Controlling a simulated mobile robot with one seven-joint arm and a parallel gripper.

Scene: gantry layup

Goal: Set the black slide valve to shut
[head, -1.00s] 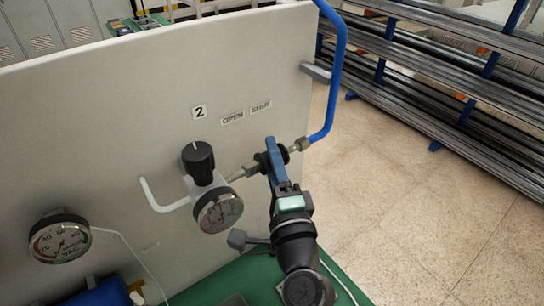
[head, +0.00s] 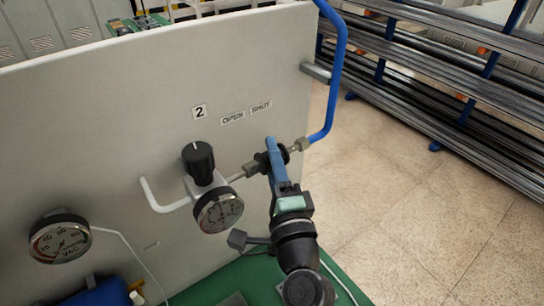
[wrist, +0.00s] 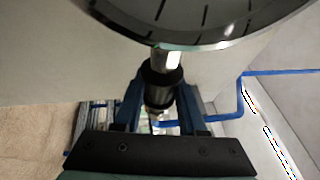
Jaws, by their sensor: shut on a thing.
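The black slide valve (head: 262,161) is a dark sleeve on a thin metal pipe in front of the pale panel. It sits below and slightly right of the SHUT label (head: 261,106), farther right than the OPEN label (head: 232,118). My gripper (head: 273,158) is shut on the sleeve, and its blue fingers hide the sleeve's middle. In the wrist view the black sleeve (wrist: 162,80) shows on the pipe at the fingers of my gripper (wrist: 160,112). The sleeve's exact stop position is partly hidden.
A black knob (head: 198,158) and a gauge (head: 218,211) stand just left of the valve. Another gauge (head: 60,238) is at lower left. A blue pipe (head: 334,80) rises at the panel's right edge. The floor to the right is clear up to the rack of bars (head: 420,75).

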